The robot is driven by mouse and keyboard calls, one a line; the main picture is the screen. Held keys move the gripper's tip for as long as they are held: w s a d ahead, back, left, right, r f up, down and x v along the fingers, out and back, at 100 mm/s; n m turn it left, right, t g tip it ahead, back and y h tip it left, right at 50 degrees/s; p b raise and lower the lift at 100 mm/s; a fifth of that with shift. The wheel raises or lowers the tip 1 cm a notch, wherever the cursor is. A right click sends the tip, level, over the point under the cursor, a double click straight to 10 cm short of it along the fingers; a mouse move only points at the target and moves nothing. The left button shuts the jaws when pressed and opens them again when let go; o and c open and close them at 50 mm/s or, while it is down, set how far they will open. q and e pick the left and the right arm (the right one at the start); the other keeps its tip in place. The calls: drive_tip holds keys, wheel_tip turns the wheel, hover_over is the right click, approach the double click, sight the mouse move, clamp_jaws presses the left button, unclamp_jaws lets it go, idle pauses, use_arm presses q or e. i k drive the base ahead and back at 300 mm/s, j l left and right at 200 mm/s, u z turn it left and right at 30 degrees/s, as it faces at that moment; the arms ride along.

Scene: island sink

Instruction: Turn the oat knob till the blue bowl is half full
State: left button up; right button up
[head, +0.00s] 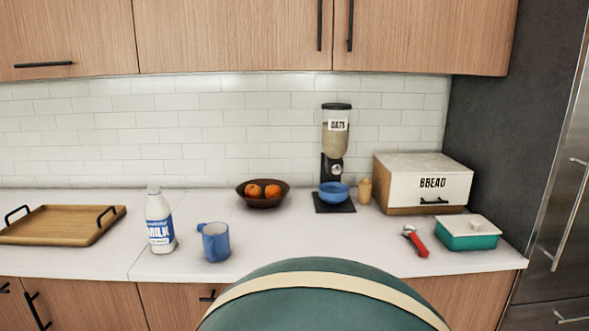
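The oat dispenser (336,140) stands at the back of the counter against the tiled wall. It has a clear hopper labelled OATS, partly filled with pale oats, and a black base. The oat knob (337,169) is a small light disc on the front, below the hopper. The blue bowl (333,193) sits upright on the dispenser's base under the outlet. How much is inside the bowl is too small to tell. Neither of my grippers is in view.
A small tan jar (365,190) and the bread box (424,184) stand right of the dispenser. A fruit bowl (263,202), blue mug (216,243), milk bottle (159,222) and wooden tray (55,226) are left. A red-handled tool (417,243) and teal dish (468,240) lie front right. A green chair back (318,300) blocks the front.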

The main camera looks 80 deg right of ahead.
sight(336, 169)
drive_tip(key=z, duration=2.85)
drive_tip(key=i+l+u, duration=0.15)
drive_tip(key=i+u, duration=0.15)
drive_tip(key=i, duration=0.2)
